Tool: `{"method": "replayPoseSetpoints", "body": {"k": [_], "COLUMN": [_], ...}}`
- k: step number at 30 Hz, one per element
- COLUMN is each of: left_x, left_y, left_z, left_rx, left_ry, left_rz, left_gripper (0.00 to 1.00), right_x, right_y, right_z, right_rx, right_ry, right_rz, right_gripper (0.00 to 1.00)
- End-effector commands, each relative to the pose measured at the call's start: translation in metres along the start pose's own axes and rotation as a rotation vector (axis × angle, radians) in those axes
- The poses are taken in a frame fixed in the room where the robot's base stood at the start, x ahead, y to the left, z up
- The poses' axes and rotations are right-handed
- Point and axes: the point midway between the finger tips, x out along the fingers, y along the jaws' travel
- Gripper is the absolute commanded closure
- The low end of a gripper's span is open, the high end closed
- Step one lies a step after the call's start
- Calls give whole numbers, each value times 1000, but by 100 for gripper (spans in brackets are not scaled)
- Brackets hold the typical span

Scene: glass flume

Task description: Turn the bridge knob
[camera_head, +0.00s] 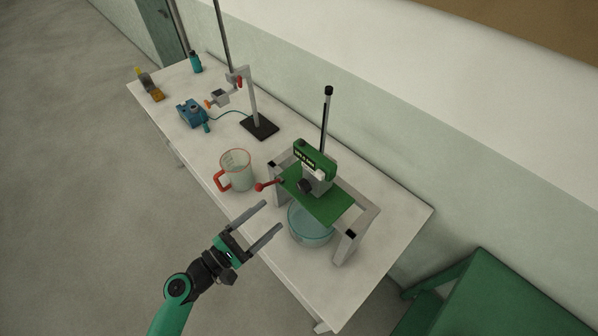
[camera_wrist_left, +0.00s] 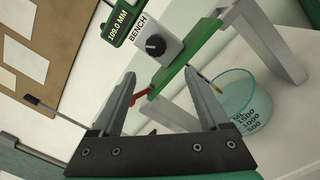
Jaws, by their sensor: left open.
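The bridge is a green plate (camera_head: 325,206) on grey legs, standing over a clear bowl (camera_head: 309,232) on the bench. A black knob (camera_head: 304,186) sits on the front of its grey block, below a green display. In the left wrist view the knob (camera_wrist_left: 155,45) is beside the label "BENCH", and the display (camera_wrist_left: 123,20) reads 109.0 MM. My left gripper (camera_head: 272,215) is open and empty. It is in front of the bridge, apart from the knob, with its fingers pointing toward it. A red-ended lever (camera_head: 262,187) sticks out from the bridge's left side.
A measuring jug with a red handle (camera_head: 236,171) stands left of the bridge. A stand with a dark base (camera_head: 260,128), a blue device (camera_head: 192,113) and a teal bottle (camera_head: 195,62) are farther back. A green stool or bench (camera_head: 480,295) is at the lower right.

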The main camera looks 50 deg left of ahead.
Motion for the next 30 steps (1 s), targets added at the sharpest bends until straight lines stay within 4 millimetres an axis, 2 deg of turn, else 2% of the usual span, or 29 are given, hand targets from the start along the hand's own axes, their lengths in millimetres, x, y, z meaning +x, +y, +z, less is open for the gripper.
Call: {"method": "replayPoseSetpoints", "body": {"k": [1,3,11,14,17,27,30], "left_x": [-2,-5,-5,1,16,90,103], "left_y": [11,11,12,12,12,9,8], "left_z": [13,16,18,18,20,17,16], "left_rx": [-55,-81,-77,-75,-73,-72,-73], "left_ry": [19,31,32,31,27,28,30], "left_rz": [-15,-30,-35,-36,-38,-36,-35], "left_gripper": [22,22,22,22,22,22,22], "right_x": [24,34,36,37,40,46,46], "right_y": [0,0,0,0,0,0,0], "right_z": [-22,-30,-32,-33,-36,-41,-41], "right_rx": [0,0,0,0,0,0,0], "right_ry": [-1,-2,-3,-3,-3,-3,-3], "right_rz": [0,0,0,0,0,0,0], "right_gripper": [50,50,50,50,50,50,50]}}
